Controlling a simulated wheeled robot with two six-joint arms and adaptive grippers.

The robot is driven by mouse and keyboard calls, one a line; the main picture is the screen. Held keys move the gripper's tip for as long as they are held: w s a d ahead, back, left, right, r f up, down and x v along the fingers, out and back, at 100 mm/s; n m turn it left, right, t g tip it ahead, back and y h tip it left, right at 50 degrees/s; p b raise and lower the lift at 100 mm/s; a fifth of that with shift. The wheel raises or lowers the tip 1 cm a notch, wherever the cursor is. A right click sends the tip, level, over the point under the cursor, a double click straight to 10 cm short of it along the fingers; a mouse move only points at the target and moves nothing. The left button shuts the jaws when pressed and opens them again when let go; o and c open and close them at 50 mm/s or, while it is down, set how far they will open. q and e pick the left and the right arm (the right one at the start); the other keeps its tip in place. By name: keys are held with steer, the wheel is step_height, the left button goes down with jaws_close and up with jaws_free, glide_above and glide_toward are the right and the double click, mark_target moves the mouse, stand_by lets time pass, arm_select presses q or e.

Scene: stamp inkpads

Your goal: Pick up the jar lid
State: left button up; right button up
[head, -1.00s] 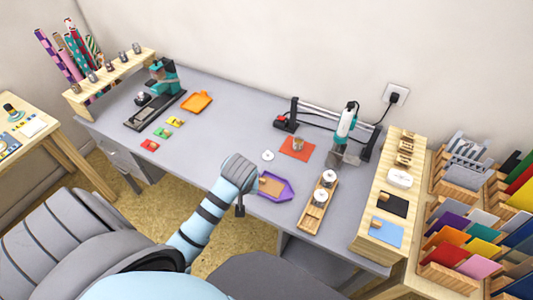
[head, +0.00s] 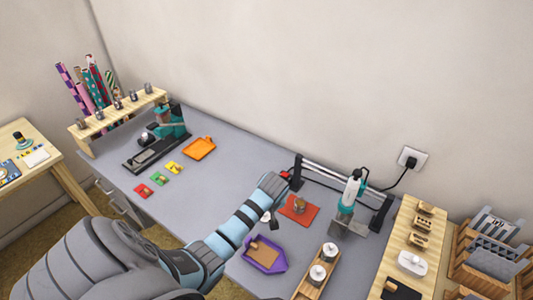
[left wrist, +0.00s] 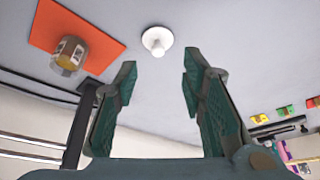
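The jar lid (left wrist: 157,41) is a small white disc with a raised knob, lying on the grey table. In the left wrist view it sits beyond my left gripper (left wrist: 159,68), roughly in line with the gap between the fingers and apart from them. The fingers are open and empty. In the head view my left gripper (head: 273,186) is over the table, and the lid (head: 265,217) is only partly visible beside it. A small open jar (left wrist: 70,54) with amber contents stands on an orange mat (left wrist: 50,30) beside the lid. My right gripper is not in view.
A purple tray (head: 276,267) and a wooden tray (head: 306,288) with two lidded jars are nearer the front edge. A teal tool on a black-railed stand (head: 349,193) is behind and right of the mat.

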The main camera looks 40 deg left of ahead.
arm_select(q)
steer(key=x, duration=0.2)
steer(key=b+x, duration=0.1)
steer(key=x, duration=0.2)
steer(key=b+x, duration=0.1)
steer(key=x, duration=0.1)
steer(key=shift+w+a+f, duration=0.1)
steer(key=shift+w+f, duration=0.15)
steer(key=shift+w, duration=0.1)
steer(key=shift+s+r, duration=0.15)
steer(key=shift+c, duration=0.4)
steer(key=c, duration=0.7)
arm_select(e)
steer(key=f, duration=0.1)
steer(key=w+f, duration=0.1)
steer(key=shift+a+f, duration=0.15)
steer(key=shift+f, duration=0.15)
